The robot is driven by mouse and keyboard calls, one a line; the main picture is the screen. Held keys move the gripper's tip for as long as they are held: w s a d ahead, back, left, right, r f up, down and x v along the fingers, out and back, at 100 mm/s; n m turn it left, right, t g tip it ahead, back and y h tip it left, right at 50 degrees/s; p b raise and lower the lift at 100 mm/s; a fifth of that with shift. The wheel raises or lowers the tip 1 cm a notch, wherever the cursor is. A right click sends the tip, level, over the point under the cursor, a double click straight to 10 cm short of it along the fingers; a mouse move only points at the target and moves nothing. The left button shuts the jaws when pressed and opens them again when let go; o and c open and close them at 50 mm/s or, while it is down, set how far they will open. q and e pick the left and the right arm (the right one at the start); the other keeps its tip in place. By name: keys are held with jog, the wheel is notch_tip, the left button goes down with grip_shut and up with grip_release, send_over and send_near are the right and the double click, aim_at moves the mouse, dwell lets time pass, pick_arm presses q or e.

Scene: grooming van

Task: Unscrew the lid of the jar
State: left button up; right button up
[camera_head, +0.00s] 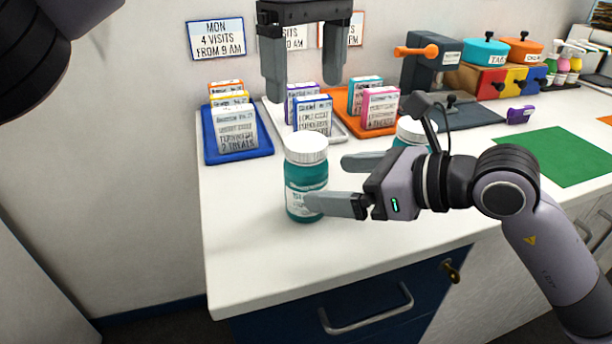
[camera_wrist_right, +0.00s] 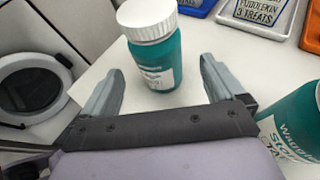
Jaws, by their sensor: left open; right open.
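A teal jar (camera_head: 305,190) with a white ribbed lid (camera_head: 306,148) stands upright on the white counter near its left front. My right gripper (camera_head: 328,182) is open and level beside the jar, reaching in from the right. In the right wrist view the same jar (camera_wrist_right: 160,62) shows between and slightly beyond the spread fingertips; I cannot tell whether they touch it. My left gripper (camera_head: 304,90) is open, pointing down above and behind the lid, clear of it. A second teal jar (camera_wrist_right: 295,125) is partly hidden behind my right gripper in the head view.
Blue (camera_head: 239,155), white and orange (camera_head: 353,122) trays with boxes stand behind the jar. A dark clamp-like device (camera_head: 432,62) and a green mat (camera_head: 566,156) lie further right. The counter's front edge (camera_head: 340,277) is close below; the counter's left front is clear.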

aim_at(306, 141)
pick_arm(q)
jog(key=shift+s, duration=0.1)
pick_arm(e)
jog(key=x, duration=0.6)
jog(key=shift+a, duration=0.25)
jog(key=c, duration=1.1)
pick_arm(q)
jog(key=shift+c, duration=1)
pick_arm(e)
grip_shut()
pick_arm(q)
jog(key=m, duration=1.3)
jog(key=shift+m, duration=0.3)
jog(key=shift+f, duration=4.05)
